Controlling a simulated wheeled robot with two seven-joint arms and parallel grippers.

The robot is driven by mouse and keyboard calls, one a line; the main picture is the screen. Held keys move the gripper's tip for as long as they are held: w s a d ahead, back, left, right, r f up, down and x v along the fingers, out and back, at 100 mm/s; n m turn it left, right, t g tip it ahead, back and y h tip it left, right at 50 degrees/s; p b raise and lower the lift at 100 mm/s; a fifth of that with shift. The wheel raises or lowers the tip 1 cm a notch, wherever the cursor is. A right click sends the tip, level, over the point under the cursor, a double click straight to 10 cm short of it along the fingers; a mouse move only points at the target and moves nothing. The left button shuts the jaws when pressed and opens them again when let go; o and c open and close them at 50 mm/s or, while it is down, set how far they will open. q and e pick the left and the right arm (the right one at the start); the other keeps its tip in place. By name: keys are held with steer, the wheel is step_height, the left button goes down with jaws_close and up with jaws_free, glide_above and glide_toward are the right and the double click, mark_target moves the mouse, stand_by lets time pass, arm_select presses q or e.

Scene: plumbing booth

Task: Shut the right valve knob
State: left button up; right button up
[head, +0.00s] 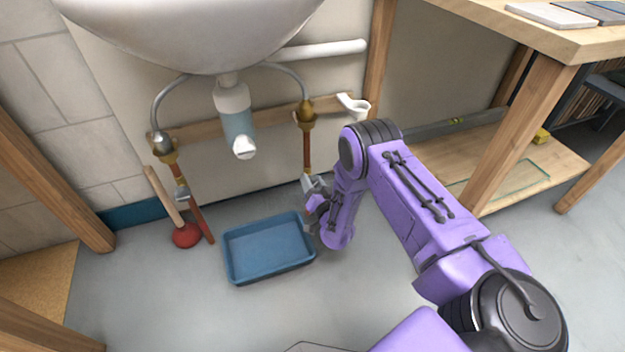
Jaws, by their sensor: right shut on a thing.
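The right copper pipe (307,146) comes down from a brass fitting (306,112) under the sink. My right gripper (313,190) is at the lower end of this pipe, where the right valve knob sits. It is shut on the knob, which is mostly hidden by the fingers, so I cannot tell how far it is turned. The left valve knob (182,194) shows on the left copper pipe, away from my arm. My left gripper is not in view.
A blue tray (268,277) lies on the floor below and left of my right gripper. A red plunger (186,235) leans near the left pipe. The white sink (190,30) and its drain trap (236,115) hang above. A wooden workbench (568,40) stands at right.

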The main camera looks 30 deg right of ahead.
steer(key=shift+m, duration=0.9)
steer(key=m+p, duration=0.1)
steer(key=m, duration=0.2)
steer(key=shift+m, duration=0.3)
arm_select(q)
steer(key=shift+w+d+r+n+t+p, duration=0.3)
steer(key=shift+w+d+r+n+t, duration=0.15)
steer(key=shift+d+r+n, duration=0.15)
arm_select(e)
steer(key=shift+d+m, duration=0.1)
steer(key=shift+m, duration=1.7)
steer(key=o, duration=1.1)
steer(key=shift+c, duration=0.2)
steer(key=shift+s, duration=0.25)
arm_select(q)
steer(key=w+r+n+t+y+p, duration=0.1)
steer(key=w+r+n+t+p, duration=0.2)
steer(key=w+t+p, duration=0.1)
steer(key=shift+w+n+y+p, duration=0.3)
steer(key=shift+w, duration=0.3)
arm_select(e)
steer(key=v, duration=1)
